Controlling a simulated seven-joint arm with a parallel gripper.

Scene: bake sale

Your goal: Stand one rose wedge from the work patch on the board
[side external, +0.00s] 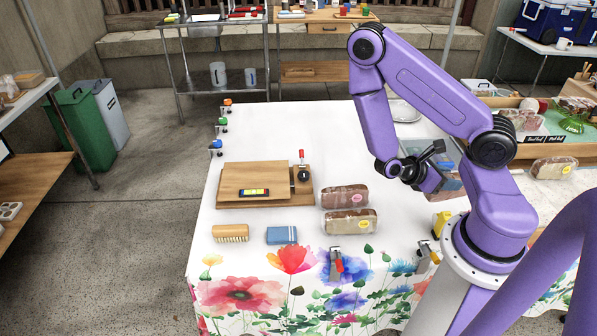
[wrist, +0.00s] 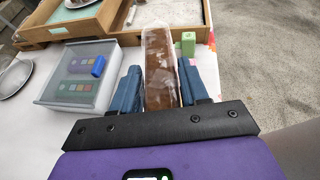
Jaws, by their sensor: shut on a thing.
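My gripper (wrist: 161,82) has its blue fingers on both sides of a long brown wrapped loaf (wrist: 161,62) and is shut on it. In the side view my gripper (side external: 449,184) is at the right of the white table, and the held loaf is mostly hidden. The wooden board (side external: 240,178) lies at the left of the table, with a small striped label piece (side external: 254,192) on it. A reddish-brown wrapped loaf (side external: 344,196) and a tan one (side external: 350,222) lie right of the board. I cannot make out a rose wedge or the work patch.
A clear lidded box (wrist: 78,95) stands left of my gripper in the wrist view. A wooden tray (wrist: 62,33) lies beyond it, and a green block (wrist: 187,44) is near the loaf's far end. A brush (side external: 230,233) and blue sponge (side external: 281,235) lie in front of the board.

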